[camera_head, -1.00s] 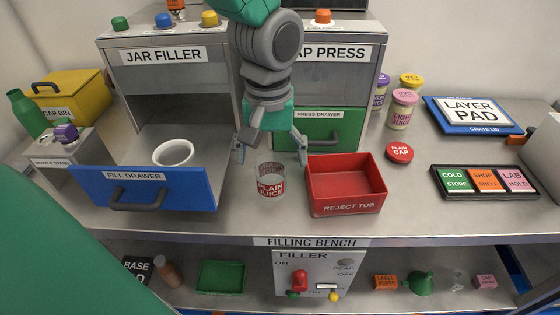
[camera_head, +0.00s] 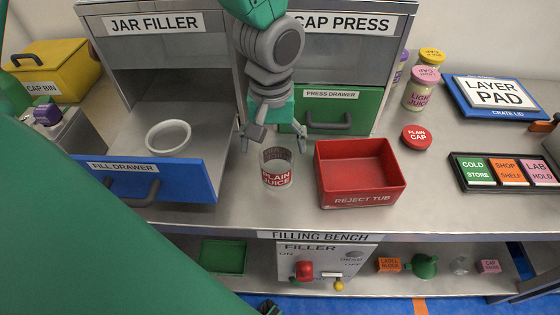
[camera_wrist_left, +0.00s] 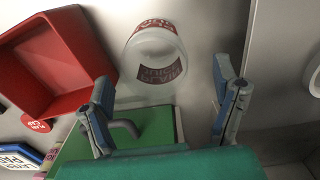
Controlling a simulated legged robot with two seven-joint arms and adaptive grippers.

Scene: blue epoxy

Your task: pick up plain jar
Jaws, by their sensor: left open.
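The plain jar (camera_head: 276,170) is a clear open jar with a red "PLAIN JUICE" label, standing upright on the bench left of the red tub. My left gripper (camera_head: 272,142) is open, pointing down just behind and above the jar, with a finger on each side of it in the head view. In the left wrist view the jar (camera_wrist_left: 155,65) shows beyond the open fingers of the gripper (camera_wrist_left: 165,105), with nothing between them. I cannot tell if a finger touches the jar.
The red reject tub (camera_head: 360,185) stands close right of the jar. The open blue fill drawer (camera_head: 150,185) with a white ring (camera_head: 168,136) is at left. The green press drawer (camera_head: 345,112) is behind. A red plain cap (camera_head: 416,137) lies at right.

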